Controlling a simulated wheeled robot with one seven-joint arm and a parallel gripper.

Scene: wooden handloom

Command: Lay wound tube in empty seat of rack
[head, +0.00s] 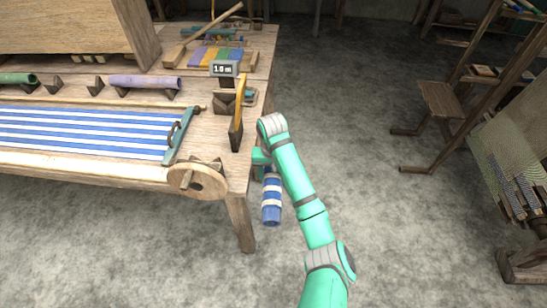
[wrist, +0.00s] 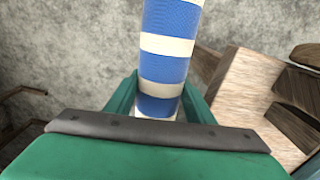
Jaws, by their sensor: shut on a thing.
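My gripper (wrist: 158,108) is shut on the wound tube (wrist: 167,52), a cylinder with blue and cream bands. In the head view the wound tube (head: 271,205) hangs nearly upright beside the right edge of the loom table, over the floor. My gripper in the head view is mostly hidden behind my arm. A rack of dark cradle blocks (head: 53,84) stands on the table at the left. A green tube (head: 18,79) and a lavender tube (head: 145,82) lie on it. Blocks between these two tubes hold nothing.
Blue-and-white striped cloth (head: 85,132) lies on the table, with a wooden wheel (head: 197,179) at the front right corner. A small display reading 1.0 m (head: 224,69) and an upright wooden piece (head: 237,125) stand near the right edge. A stool (head: 440,100) stands on open floor at right.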

